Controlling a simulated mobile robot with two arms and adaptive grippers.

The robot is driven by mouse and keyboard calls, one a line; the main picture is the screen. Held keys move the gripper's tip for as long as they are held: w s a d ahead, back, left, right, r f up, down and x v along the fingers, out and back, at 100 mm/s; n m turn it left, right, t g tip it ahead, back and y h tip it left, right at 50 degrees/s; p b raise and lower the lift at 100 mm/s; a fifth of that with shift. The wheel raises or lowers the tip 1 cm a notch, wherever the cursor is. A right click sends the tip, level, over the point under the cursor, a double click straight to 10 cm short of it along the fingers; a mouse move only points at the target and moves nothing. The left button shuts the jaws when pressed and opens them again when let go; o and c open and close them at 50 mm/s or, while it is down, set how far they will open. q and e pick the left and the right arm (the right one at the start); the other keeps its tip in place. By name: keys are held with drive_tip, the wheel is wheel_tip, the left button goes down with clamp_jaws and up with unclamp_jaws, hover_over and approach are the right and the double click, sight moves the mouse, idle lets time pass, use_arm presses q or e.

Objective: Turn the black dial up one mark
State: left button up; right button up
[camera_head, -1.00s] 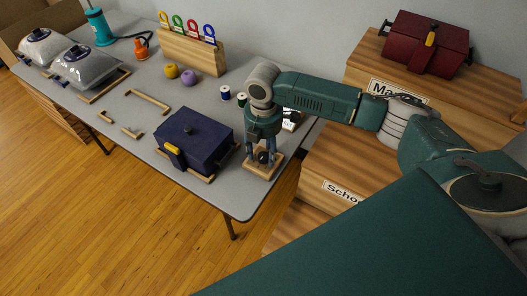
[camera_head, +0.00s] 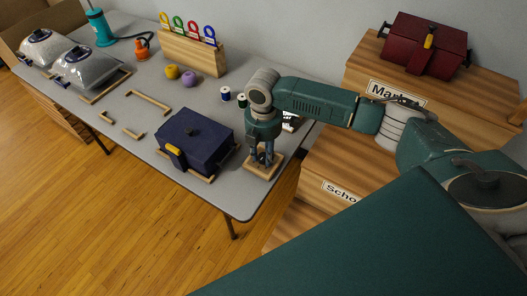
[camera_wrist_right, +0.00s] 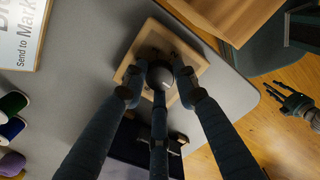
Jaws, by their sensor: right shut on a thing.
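The black dial (camera_wrist_right: 160,75) is a round dark knob on a square wooden base (camera_wrist_right: 190,95), at the table's near right corner. The base also shows in the head view (camera_head: 262,172). My right gripper (camera_head: 263,157) points down over the base and is shut on the dial; its fingers surround the knob in the right wrist view (camera_wrist_right: 158,82). The fingers hide part of the dial, and I cannot read its marks. My left gripper (camera_wrist_right: 291,101) shows at the right edge of the right wrist view, fingers spread and empty, above the floor.
A dark blue box (camera_head: 195,140) with a yellow latch stands left of the base. Thread spools (camera_head: 226,93), yarn balls (camera_head: 190,77) and a wooden rack (camera_head: 190,52) are behind. Wooden crates (camera_head: 340,165) stand at right, a red box (camera_head: 425,45) on top.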

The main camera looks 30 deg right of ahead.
sight(264, 156)
drive_tip(key=m+p, duration=0.2)
drive_tip(key=p, duration=0.1)
drive_tip(key=m+p, duration=0.2)
drive_tip(key=p, duration=0.1)
drive_tip(key=shift+r+m, duration=0.3)
drive_tip(key=shift+r, duration=0.05)
drive_tip(key=m+p, duration=0.2)
drive_tip(key=shift+f+m+p, duration=0.15)
drive_tip(key=shift+m+p, duration=0.15)
drive_tip(key=shift+p, duration=0.05)
drive_tip(key=shift+w+f+m+p, duration=0.1)
drive_tip(key=shift+m+p, duration=0.3)
drive_tip(key=shift+m, duration=0.2)
drive_tip(key=o, duration=1.2)
drive_tip(key=shift+c, duration=0.2)
wheel_tip(264, 156, up, 12)
